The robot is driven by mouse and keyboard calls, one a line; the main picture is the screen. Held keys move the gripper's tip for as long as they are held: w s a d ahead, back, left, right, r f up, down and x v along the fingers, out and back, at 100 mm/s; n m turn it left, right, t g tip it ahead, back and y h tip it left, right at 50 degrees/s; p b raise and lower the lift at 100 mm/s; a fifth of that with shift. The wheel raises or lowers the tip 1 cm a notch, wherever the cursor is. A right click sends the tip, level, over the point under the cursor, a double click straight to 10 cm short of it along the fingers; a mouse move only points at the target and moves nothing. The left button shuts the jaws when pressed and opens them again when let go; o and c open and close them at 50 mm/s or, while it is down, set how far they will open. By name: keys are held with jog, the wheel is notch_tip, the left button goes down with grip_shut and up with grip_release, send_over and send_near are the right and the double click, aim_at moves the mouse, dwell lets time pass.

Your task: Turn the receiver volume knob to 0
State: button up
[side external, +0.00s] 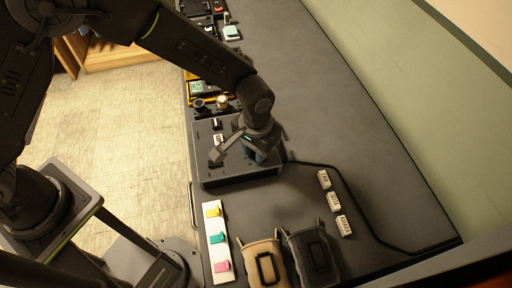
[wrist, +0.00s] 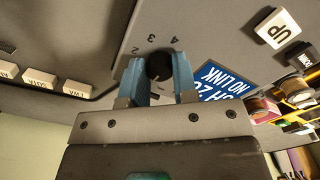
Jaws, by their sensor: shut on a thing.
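The receiver volume knob (wrist: 159,66) is a round black knob on the grey receiver panel (wrist: 215,25). The digits 2, 3 and 4 show printed around it in the wrist view; the rest of the scale is hidden. My gripper (wrist: 158,80) has its blue fingers shut on the knob, one on each side. In the side external view my gripper (side external: 256,155) reaches down onto the right part of the receiver box (side external: 240,178), and the knob is hidden there.
Small white labelled blocks (side external: 334,200) and a black cable (side external: 372,228) lie to the right. Two pouches (side external: 264,262) and a white strip with coloured clips (side external: 217,243) are at the front.

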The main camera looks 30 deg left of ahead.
jog(key=shift+n, duration=0.6)
jog(key=o, duration=0.9)
jog(key=shift+r, duration=6.95)
